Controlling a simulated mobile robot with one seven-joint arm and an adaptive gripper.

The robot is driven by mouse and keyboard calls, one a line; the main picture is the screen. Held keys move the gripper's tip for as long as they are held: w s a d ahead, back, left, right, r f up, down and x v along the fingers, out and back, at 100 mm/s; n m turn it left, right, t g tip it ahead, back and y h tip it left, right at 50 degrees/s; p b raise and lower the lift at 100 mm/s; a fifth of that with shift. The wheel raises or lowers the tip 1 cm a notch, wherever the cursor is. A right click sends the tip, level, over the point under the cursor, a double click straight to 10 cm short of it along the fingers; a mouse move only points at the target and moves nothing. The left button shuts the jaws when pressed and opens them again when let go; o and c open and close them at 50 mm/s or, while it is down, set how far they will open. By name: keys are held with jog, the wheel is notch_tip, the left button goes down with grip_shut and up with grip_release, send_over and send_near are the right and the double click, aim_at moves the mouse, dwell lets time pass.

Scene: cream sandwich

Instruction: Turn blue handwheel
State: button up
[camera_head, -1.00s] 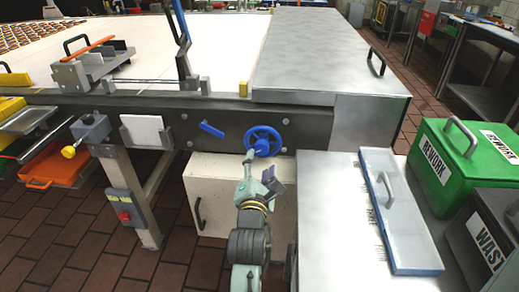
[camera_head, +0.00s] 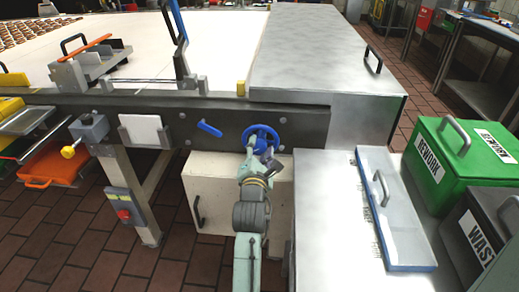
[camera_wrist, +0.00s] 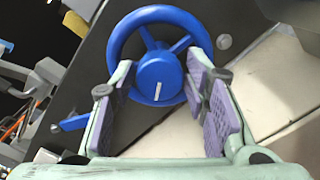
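The blue handwheel (camera_head: 262,136) is mounted on the dark side rail of the machine, in the middle of the head view. In the wrist view the handwheel (camera_wrist: 158,76) shows its rim, spokes and a hub with a white mark. My gripper (camera_wrist: 163,85) is open, with its two purple-padded fingers on either side of the lower part of the wheel. The hub shows between the fingertips, and I cannot tell whether the pads touch it. In the head view my gripper (camera_head: 259,158) covers the lower part of the wheel.
A blue lever (camera_head: 210,129) sits left of the wheel on the rail (camera_head: 90,98). A cream cabinet (camera_head: 225,205) is below. A steel counter (camera_head: 335,225) with a blue-edged lid (camera_head: 397,215) and a green REWORK bin (camera_head: 455,150) stand to the right.

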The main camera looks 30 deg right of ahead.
jog(key=c, duration=0.8)
jog(key=shift+m, duration=0.3)
jog(key=m, duration=0.6)
jog(key=shift+p, duration=0.35)
jog(key=m, duration=0.7)
jog(key=shift+f+m, duration=0.1)
jog(key=shift+m, duration=0.2)
jog(key=m+b, duration=0.1)
jog(key=m, duration=0.3)
jog(key=shift+m, duration=0.3)
jog(key=m, duration=0.3)
jog(key=shift+m+b, duration=0.3)
jog(key=m+b, duration=0.1)
jog(key=m, duration=0.3)
jog(key=shift+m+b, duration=0.5)
jog(key=shift+m, duration=1.1)
